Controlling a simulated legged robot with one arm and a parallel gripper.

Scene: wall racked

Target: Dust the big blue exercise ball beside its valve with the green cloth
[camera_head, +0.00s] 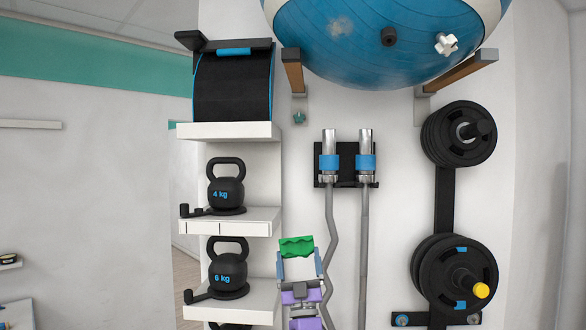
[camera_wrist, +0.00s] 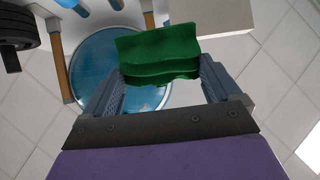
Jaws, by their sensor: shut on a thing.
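The big blue ball (camera_head: 370,65) with pale side panels rests on two wooden-topped wall brackets at the top of the head view, its upper part cut off. On its face are a black round plug (camera_head: 389,37), a white cross-shaped piece (camera_head: 446,44) to its right and a faint pale patch (camera_head: 340,27) to its left. My gripper (camera_head: 298,264) is shut on the folded green cloth (camera_head: 296,246), below and left of the ball in the head view. In the wrist view the cloth (camera_wrist: 158,50) sits between the fingers and hides part of the ball (camera_wrist: 92,60).
Left of my gripper, white shelves (camera_head: 230,228) hold black kettlebells (camera_head: 226,190) and a black roll (camera_head: 232,85). Weight plates (camera_head: 455,275) hang farther right. A small green knob (camera_head: 299,118) is below the left bracket (camera_head: 293,70).

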